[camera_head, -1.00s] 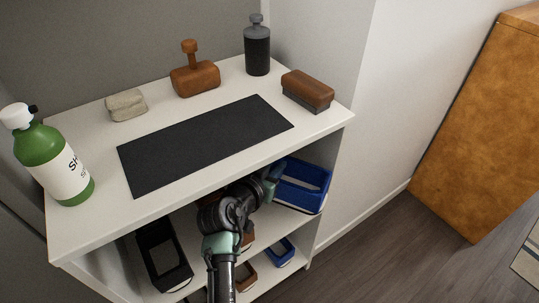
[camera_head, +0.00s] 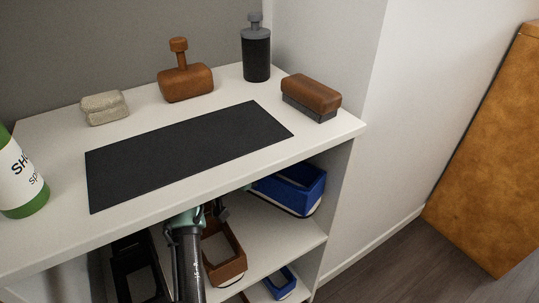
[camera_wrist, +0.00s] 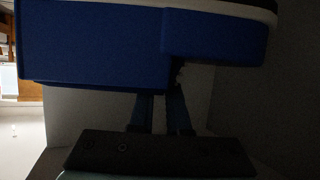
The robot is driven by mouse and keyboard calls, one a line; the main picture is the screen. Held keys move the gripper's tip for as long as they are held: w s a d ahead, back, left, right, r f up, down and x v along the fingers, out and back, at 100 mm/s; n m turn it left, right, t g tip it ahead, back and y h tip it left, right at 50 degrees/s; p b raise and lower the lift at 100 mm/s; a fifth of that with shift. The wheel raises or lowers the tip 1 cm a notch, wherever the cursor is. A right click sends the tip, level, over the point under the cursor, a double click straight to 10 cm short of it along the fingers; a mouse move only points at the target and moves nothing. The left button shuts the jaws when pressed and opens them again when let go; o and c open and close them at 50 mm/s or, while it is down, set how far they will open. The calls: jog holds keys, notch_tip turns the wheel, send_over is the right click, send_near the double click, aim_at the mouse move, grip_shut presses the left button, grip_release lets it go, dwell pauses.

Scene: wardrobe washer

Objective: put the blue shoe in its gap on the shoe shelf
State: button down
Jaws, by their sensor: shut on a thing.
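The large blue shoe (camera_head: 292,188) is at the right end of the shelf level below the top board, beside the right side panel. Its dark opening faces up, and the top board hides part of it. In the wrist view the blue shoe (camera_wrist: 95,45) fills the upper half, with a pale sole edge along the top. My gripper (camera_wrist: 162,98) is shut on it, its two fingers running up to the shoe's lower edge. Whether the shoe rests on the board is unclear.
A brown shoe (camera_head: 238,262) stands left of the blue shoe, a black shoe (camera_head: 122,268) further left. A small blue shoe (camera_head: 285,284) is lower down. The top board (camera_head: 318,144) overhangs my arm and carries a dark mat (camera_head: 185,150), bottles and brushes.

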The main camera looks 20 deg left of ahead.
jog(key=shift+w+a+r, duration=0.1)
jog(key=shift+a+r, duration=0.1)
jog(key=shift+r, duration=0.65)
jog(key=shift+f, duration=0.1)
jog(key=shift+a+f+b, duration=0.1)
jog(key=shift+f+b, duration=0.55)
notch_tip(320, 180, down, 7)
jog(key=b, duration=0.5)
jog(key=shift+d, duration=0.2)
jog(key=shift+c, duration=2.4)
grip_release()
jog(key=shift+f, duration=0.15)
jog(key=shift+r, duration=0.2)
